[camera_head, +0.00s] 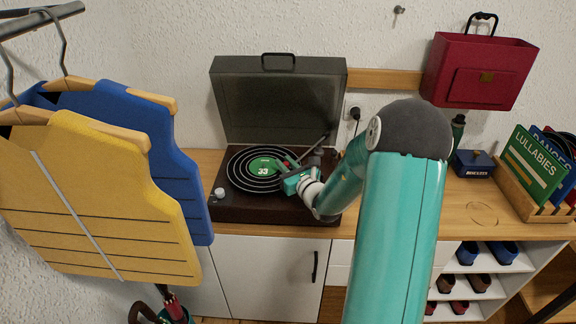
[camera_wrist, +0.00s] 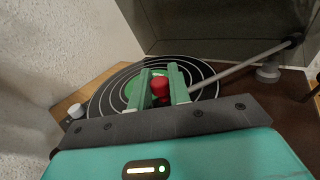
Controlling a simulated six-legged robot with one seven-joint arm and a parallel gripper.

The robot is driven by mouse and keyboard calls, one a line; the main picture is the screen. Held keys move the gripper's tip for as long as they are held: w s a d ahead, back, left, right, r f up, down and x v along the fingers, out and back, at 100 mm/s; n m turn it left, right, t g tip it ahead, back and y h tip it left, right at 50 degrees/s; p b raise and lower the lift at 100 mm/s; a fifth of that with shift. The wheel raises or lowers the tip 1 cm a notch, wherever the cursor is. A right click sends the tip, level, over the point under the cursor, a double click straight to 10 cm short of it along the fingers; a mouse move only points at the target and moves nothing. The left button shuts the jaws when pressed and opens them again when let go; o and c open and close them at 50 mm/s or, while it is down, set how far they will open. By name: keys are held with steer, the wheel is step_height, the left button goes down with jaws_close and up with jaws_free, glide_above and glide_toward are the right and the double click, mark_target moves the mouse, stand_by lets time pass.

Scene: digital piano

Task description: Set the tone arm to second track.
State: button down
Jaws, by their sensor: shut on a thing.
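The record player (camera_head: 270,205) has a dark brown base and a raised dark lid. Its black record (camera_head: 236,182) has white rings and a green label (camera_head: 262,167) marked 33. The grey tone arm (camera_wrist: 240,65) runs from its pivot at the right to over the record. My gripper (camera_head: 284,165) reaches in from the right, over the record. In the wrist view my gripper (camera_wrist: 160,83) is shut on the red head (camera_wrist: 160,86) of the tone arm, between its green fingers. The head is beside the label, over the rings. I cannot tell whether it touches the record.
The open lid (camera_head: 280,98) stands behind the record. A pale knob (camera_head: 220,193) is at the front left of the base. Yellow (camera_head: 90,190) and blue (camera_head: 185,150) vests hang at the left. A box of records (camera_head: 530,190) stands at the right.

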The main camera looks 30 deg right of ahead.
steer(key=shift+d, duration=0.1)
steer(key=c, duration=1.3)
jaws_free()
steer(key=shift+c, duration=0.2)
steer(key=s, duration=1.4)
steer(key=shift+d, duration=0.2)
